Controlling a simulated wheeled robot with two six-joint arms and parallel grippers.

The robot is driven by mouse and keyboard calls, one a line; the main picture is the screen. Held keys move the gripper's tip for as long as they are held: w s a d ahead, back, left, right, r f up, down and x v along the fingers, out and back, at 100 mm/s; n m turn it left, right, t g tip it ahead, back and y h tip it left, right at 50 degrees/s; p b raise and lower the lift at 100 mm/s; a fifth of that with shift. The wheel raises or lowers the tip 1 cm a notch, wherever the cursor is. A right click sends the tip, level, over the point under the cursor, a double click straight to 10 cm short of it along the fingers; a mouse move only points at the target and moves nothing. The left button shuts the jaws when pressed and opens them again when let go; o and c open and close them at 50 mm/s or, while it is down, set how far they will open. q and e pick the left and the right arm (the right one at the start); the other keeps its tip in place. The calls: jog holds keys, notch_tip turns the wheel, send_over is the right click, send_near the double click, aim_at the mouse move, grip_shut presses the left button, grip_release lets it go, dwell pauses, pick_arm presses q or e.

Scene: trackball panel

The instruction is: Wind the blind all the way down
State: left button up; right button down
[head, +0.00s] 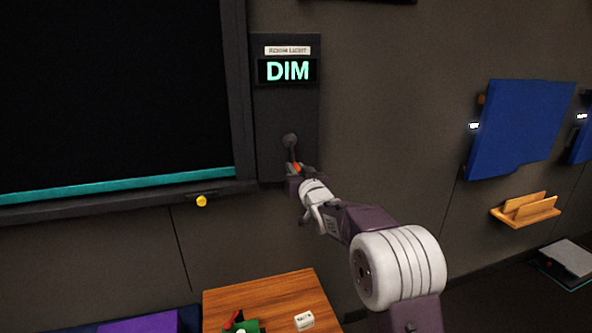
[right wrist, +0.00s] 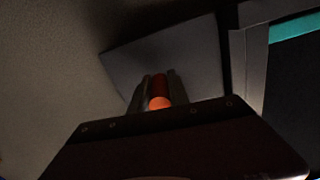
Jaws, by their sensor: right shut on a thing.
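The dark blind (head: 110,90) fills the frame at the left of the head view. Its teal bottom bar (head: 120,186) lies close above the lower frame edge, slightly tilted in the picture. A dark wall panel (head: 270,115) beside it carries a crank with a round grey hub (head: 290,141). My right gripper (head: 297,170) is at the crank's lower end, shut on its orange knob (right wrist: 158,103), which shows between the fingers in the right wrist view. The fingers hide part of the knob. My left gripper is not in view.
A "ROOM LIGHT" display (head: 288,71) above the crank reads "DIM". A wooden surface (head: 265,290) with small items stands below. A blue board (head: 517,125) and wooden holder (head: 526,209) are on the right wall.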

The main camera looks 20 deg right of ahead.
dwell(0.3)
jog(key=shift+a+m, duration=0.45)
jog(key=shift+m, duration=0.15)
jog(key=c, duration=1.3)
grip_release()
jog(key=shift+o, duration=0.2)
jog(key=s, duration=0.9)
jog(key=shift+d+b, duration=0.15)
jog(key=shift+b, duration=0.2)
